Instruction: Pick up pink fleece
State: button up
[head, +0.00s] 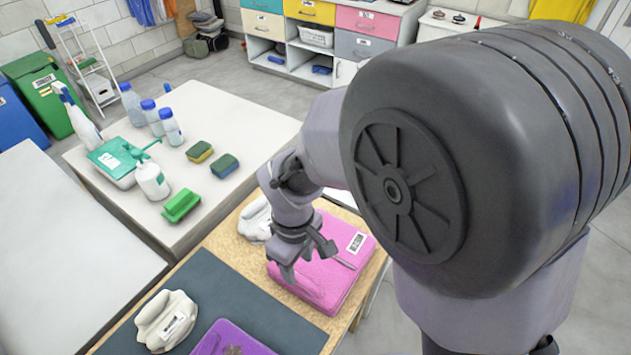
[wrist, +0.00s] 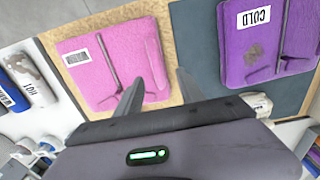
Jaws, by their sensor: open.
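The pink fleece (head: 337,285) lies folded flat on the wooden table, below my gripper in the head view. A white label with dark marks sits near one corner. In the wrist view the pink fleece (wrist: 90,57) lies ahead of the fingers, with a dark line across it and a raised fold along one side. My gripper (head: 307,265) is open and empty over the fleece's near left part. In the wrist view my gripper (wrist: 158,88) has its two fingers apart, one overlapping the fleece's edge, the other over bare wood. Contact cannot be told.
A purple fleece (head: 228,340) with a dark stain lies on the dark mat (head: 215,285), labelled COLD in the wrist view. White bundles (head: 167,320) lie nearby. The white table (head: 235,115) behind holds bottles, sponges and a green-lidded box (head: 112,160).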

aim_at(300, 278)
jog(key=f+b, duration=0.1)
jog(key=f, duration=0.1)
jog(key=f+b, duration=0.1)
jog(key=f, duration=0.2)
jog(key=w+f+b, duration=0.1)
jog(key=f, duration=0.1)
jog(key=shift+d+f+b, duration=0.1)
jog(key=shift+f+b, duration=0.3)
jog(key=shift+r, duration=0.2)
grip_shut()
dwell(0.6)
